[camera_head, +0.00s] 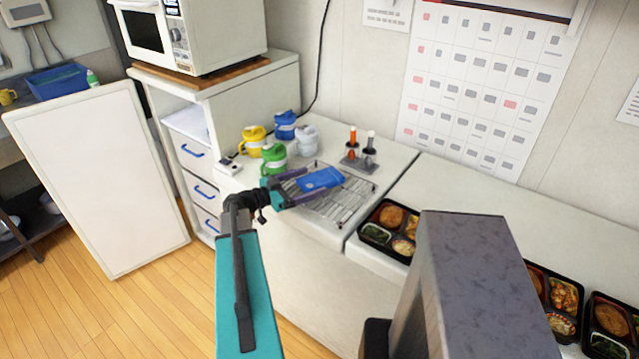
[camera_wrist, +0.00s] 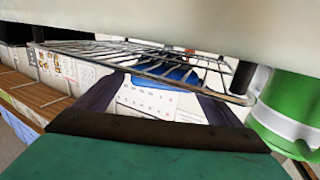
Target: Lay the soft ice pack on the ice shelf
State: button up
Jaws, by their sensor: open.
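The soft blue ice pack (camera_head: 321,178) lies on the wire rack of the ice shelf (camera_head: 343,206) on the white counter in the head view. In the wrist view, which looks upside down, the pack (camera_wrist: 178,75) shows as a blue patch behind the rack's bars (camera_wrist: 150,57). My gripper (camera_head: 312,184) is open low over the rack, with one dark finger on each side of the pack. The fingers (camera_wrist: 158,100) stand apart in the wrist view. Whether they touch the pack cannot be told.
A small stand (camera_head: 358,163) with orange- and grey-topped items is behind the rack. A bento tray (camera_head: 374,233) lies to the right.

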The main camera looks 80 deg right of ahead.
aim_at(320, 177)
jog(key=shift+s+d+p, duration=0.4)
jog(key=shift+s+d, duration=0.1)
jog(key=shift+d, duration=0.05)
jog(key=shift+p+x, duration=0.7)
jog(key=shift+x, duration=1.1)
jog(key=shift+d+f, duration=0.1)
jog(key=shift+f, duration=0.1)
jog(key=shift+w, duration=0.1)
jog(key=c, duration=1.5)
jog(key=shift+r, duration=0.2)
